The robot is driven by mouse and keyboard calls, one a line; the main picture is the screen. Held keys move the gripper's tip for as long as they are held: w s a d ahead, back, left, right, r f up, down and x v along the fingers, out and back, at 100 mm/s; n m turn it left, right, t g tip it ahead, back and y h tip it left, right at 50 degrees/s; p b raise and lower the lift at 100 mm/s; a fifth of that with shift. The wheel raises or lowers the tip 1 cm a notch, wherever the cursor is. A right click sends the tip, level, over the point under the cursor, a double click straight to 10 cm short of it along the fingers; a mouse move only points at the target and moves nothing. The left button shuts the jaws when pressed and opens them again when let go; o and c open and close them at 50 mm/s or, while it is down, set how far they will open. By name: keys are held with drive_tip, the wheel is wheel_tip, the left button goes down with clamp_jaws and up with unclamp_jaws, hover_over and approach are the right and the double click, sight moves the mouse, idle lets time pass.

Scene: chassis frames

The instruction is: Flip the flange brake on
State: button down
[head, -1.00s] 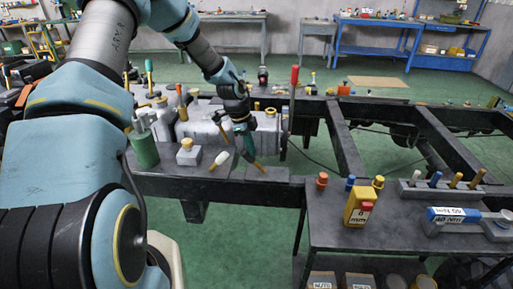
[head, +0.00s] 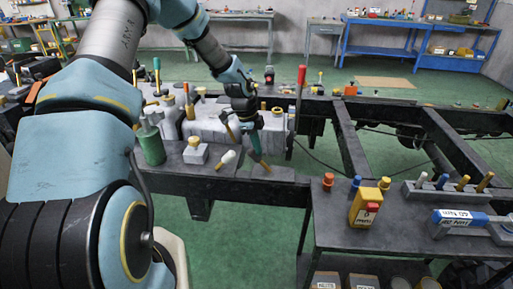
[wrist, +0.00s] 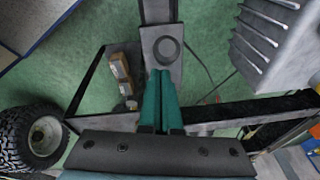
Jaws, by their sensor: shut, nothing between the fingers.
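My gripper (head: 264,163) points down over the dark chassis rail in the head view. Its teal fingers are together and empty. In the wrist view its fingertips (wrist: 160,74) lie beside a grey plate with a round disc (wrist: 166,48); I cannot tell whether they touch it. In the head view a flat grey plate (head: 275,174) lies on the rail just below the fingertips. A short lever with a pale handle (head: 225,158) leans left of the gripper. A tall red-handled lever (head: 301,78) stands upright to its right. I cannot tell which part is the flange brake.
A green cylinder (head: 151,148) and a grey block with a cream knob (head: 195,150) stand left of the gripper. A grey engine-like block (head: 210,125) is behind it. A side table (head: 400,233) at right holds a yellow box (head: 365,207) and a blue-grey tool (head: 460,217).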

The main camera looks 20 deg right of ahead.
drive_tip(key=b+v, duration=0.2)
drive_tip(key=v, duration=0.9)
drive_tip(key=shift+s+d+r, duration=0.15)
drive_tip(key=shift+s+d, duration=0.2)
drive_tip(key=shift+s, duration=0.05)
drive_tip(key=s+a+r+n+y, duration=0.1)
drive_tip(key=s+a+n, duration=0.4)
drive_tip(key=a+n, duration=0.3)
drive_tip(key=s+a+r+n+t, duration=0.1)
drive_tip(key=s+a+n, duration=0.3)
drive_tip(key=a+n, duration=0.4)
drive_tip(key=s+a+r+n+t+y, duration=0.1)
drive_tip(key=s+a+n, duration=0.4)
drive_tip(key=a, duration=0.6)
drive_tip(key=r+n, duration=0.1)
drive_tip(key=n, duration=0.1)
drive_tip(key=shift+s+a+r+n+y, duration=0.2)
drive_tip(key=shift+s+a+n+y, duration=0.1)
drive_tip(key=shift+a+n, duration=0.1)
